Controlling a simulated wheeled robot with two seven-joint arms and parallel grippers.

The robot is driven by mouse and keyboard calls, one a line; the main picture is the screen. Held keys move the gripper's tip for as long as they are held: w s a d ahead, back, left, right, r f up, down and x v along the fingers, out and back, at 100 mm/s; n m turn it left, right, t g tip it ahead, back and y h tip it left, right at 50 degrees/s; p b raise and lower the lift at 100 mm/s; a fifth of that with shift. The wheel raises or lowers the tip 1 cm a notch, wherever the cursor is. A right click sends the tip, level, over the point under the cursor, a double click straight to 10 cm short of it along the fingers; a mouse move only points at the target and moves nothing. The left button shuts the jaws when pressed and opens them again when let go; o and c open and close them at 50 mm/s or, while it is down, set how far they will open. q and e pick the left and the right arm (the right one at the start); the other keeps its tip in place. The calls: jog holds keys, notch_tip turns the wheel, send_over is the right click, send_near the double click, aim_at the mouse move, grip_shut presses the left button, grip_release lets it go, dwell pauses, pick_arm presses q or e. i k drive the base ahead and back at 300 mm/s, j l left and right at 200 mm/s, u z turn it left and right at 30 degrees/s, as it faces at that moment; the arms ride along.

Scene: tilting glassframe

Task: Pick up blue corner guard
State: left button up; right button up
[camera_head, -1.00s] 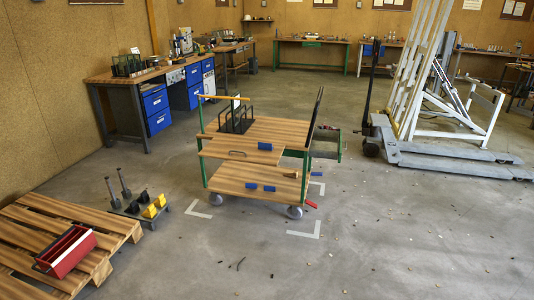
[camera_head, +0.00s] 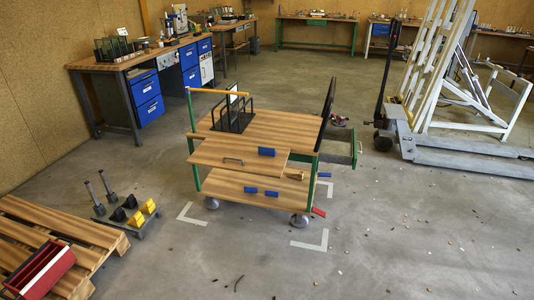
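Several small blue blocks that look like corner guards are on the wooden cart. One blue corner guard (camera_head: 266,152) lies at the front edge of the upper board. Neither of my grippers is in view.
The cart (camera_head: 290,135) has green posts and a black rack (camera_head: 232,115) on top. A pallet (camera_head: 60,230) with a red toolbox (camera_head: 40,270) is at the lower left, near a stand (camera_head: 125,215) with yellow and black blocks. The floor in front is mostly clear.

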aim_at(268, 151)
jog(key=u, duration=0.35)
jog(key=i+l+u, duration=0.75)
jog(key=l, duration=0.4)
jog(key=i, duration=0.05)
